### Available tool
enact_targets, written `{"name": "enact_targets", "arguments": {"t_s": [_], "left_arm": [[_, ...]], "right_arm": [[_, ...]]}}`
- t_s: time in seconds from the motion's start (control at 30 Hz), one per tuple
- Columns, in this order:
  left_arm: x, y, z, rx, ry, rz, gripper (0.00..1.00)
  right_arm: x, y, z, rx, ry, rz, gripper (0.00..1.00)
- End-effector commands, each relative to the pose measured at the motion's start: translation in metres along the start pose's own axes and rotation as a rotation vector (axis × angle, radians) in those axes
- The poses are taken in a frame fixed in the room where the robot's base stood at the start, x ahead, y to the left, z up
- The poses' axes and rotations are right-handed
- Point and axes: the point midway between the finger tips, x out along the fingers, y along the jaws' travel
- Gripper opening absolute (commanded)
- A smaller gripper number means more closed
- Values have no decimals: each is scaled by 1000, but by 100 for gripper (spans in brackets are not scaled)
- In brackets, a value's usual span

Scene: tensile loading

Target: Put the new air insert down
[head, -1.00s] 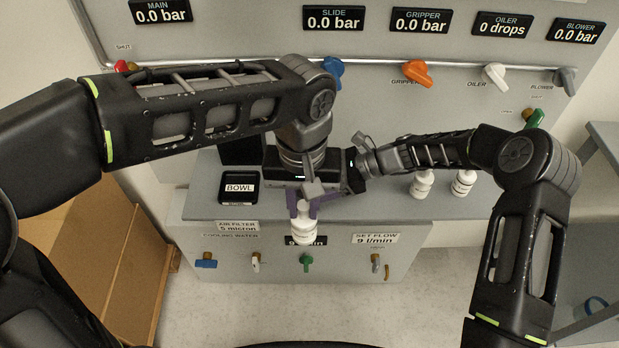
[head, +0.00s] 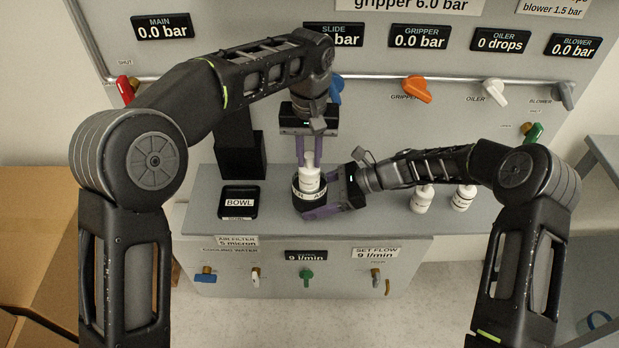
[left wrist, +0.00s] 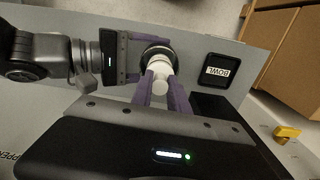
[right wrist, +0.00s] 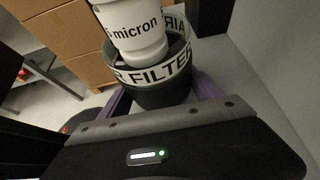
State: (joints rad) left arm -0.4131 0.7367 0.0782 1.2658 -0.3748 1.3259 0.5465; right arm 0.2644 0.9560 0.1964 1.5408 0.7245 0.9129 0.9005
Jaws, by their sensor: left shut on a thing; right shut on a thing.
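The new air insert (head: 309,180) is a white cylinder with a narrower neck; the right wrist view shows "5 micron" on it (right wrist: 130,28). My left gripper (head: 308,160) is shut on its upper part from above. The insert stands upright at the mouth of a black bowl (right wrist: 165,95) labelled "AIR FILTER". The bowl also shows in the head view (head: 306,202). I cannot tell whether the insert touches the bowl or how deep it is. My right gripper (head: 325,205) is shut on the bowl from the right side, over the grey bench.
A black tray labelled BOWL (head: 239,202) lies left on the grey bench (head: 390,215). A black block (head: 240,150) stands behind it. Two white bottles (head: 422,198) (head: 463,197) stand to the right. The panel with valve handles (head: 417,88) rises behind.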

Motion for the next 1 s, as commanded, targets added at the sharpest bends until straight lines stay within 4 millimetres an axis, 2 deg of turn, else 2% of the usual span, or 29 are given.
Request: {"name": "enact_targets", "arguments": {"t_s": [0.1,0.2,0.6,0.9,1.0], "left_arm": [[20,0,0,0,-2,0,0],[31,0,0,0,-1,1,0],[36,0,0,0,0,1,0],[78,0,0,-1,-2,1,0],[82,1,-4,0,0,2,0]], "right_arm": [[0,0,0,0,0,0,51],[0,0,0,0,0,0,51],[0,0,0,0,0,0,51],[0,0,0,0,0,0,51],[0,0,0,0,0,0,51]]}}
